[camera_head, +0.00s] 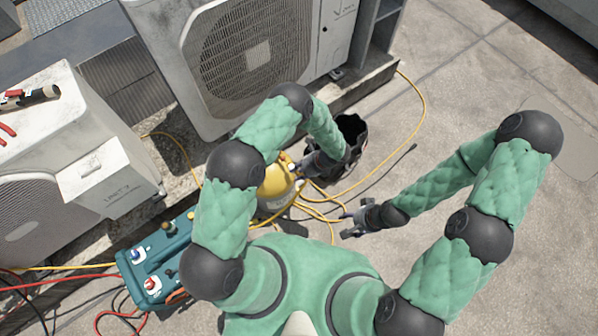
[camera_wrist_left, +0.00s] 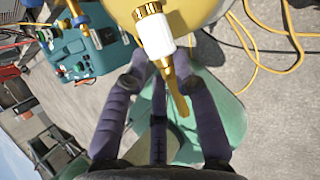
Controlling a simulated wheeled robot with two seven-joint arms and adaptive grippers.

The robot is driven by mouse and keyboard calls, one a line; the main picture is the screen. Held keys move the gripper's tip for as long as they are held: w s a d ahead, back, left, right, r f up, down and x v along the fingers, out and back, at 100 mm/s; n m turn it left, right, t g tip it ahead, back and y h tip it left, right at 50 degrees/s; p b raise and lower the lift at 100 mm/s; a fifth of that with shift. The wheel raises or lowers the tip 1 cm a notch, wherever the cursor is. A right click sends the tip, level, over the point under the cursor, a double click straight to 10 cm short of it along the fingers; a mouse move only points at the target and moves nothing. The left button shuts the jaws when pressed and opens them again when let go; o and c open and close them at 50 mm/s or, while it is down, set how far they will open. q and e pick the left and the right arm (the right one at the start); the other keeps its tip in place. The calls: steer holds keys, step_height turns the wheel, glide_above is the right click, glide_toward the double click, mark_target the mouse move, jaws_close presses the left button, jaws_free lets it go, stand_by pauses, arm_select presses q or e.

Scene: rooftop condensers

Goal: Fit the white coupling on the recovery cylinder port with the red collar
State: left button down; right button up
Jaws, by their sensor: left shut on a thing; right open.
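The white coupling (camera_wrist_left: 157,36) has brass ends and sits between the fingertips of my left gripper (camera_wrist_left: 160,58) in the left wrist view. The gripper is shut on it, and a tapered brass-coloured part trails from its lower end. The yellow recovery cylinder (camera_head: 278,190) stands below my left arm in the head view. Its rounded yellow surface (camera_wrist_left: 198,12) lies just beyond the coupling in the wrist view. My left gripper (camera_head: 298,168) is at the cylinder's top. I cannot make out the red-collared port. My right gripper (camera_head: 356,222) is open and empty above the ground.
A teal unit with red and blue knobs (camera_head: 158,262) stands left of the cylinder. A black bucket (camera_head: 352,130) stands behind my left gripper. Yellow hoses (camera_head: 318,212) loop on the ground. White condensers (camera_head: 250,60) stand behind and left. The ground at right is clear.

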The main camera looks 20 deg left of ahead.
arm_select(q)
steer(key=shift+w+a, duration=0.75)
steer(key=shift+a, duration=0.35)
stand_by(2.1)
steer(key=c, duration=0.9)
jaws_free()
steer(key=shift+s+d, duration=0.1)
steer(key=shift+d, duration=0.05)
steer(key=s+d, duration=0.4)
steer(key=d, duration=0.2)
